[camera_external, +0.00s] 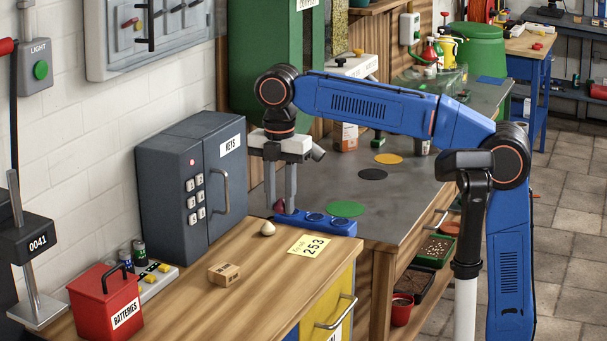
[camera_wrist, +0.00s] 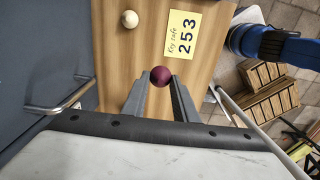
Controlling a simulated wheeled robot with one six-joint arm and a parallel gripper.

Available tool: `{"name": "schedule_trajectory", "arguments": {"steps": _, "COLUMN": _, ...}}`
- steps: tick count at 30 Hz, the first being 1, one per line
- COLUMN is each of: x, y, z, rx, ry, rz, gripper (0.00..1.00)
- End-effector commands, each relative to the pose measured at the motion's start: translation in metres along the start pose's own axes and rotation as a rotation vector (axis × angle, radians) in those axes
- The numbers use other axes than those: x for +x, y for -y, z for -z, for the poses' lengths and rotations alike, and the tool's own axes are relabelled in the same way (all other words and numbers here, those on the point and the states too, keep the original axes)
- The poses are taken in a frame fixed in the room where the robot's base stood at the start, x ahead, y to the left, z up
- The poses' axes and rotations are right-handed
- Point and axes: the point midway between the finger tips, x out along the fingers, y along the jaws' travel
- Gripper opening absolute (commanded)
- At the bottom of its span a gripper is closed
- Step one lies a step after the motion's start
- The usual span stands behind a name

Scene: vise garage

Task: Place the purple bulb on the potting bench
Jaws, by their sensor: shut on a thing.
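The purple bulb (camera_wrist: 160,76) is a small dark purple ball held between the fingertips of my gripper (camera_wrist: 160,88) in the wrist view. In the external view my gripper (camera_external: 281,208) points down at the left end of a blue holder, and the purple bulb (camera_external: 279,205) shows partly behind a finger. I cannot tell whether the bulb touches the holder. The potting bench, apparently the grey-topped bench (camera_external: 415,193), stands behind and to the right, with green, black and orange discs on its top.
The blue holder (camera_external: 332,226) with round sockets sits at the wooden top's far edge. The grey key safe (camera_external: 190,185) stands left. My arm spans above the grey bench.

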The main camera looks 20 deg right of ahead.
Motion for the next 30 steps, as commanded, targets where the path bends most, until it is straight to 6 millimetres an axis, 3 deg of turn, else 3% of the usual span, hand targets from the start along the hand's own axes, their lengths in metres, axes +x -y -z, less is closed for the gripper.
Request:
{"name": "schedule_trajectory", "arguments": {"steps": 1, "x": -0.001, "y": -0.005, "z": -0.018, "rx": 0.032, "ry": 0.0, "rz": 0.0, "gripper": 0.05}}
{"name": "schedule_trajectory", "arguments": {"steps": 14, "x": -0.01, "y": -0.024, "z": -0.149, "rx": 0.263, "ry": 0.0, "rz": 0.0, "gripper": 0.05}}
{"name": "schedule_trajectory", "arguments": {"steps": 30, "x": -0.018, "y": -0.008, "z": -0.295, "rx": 0.512, "ry": 0.0, "rz": 0.0, "gripper": 0.05}}
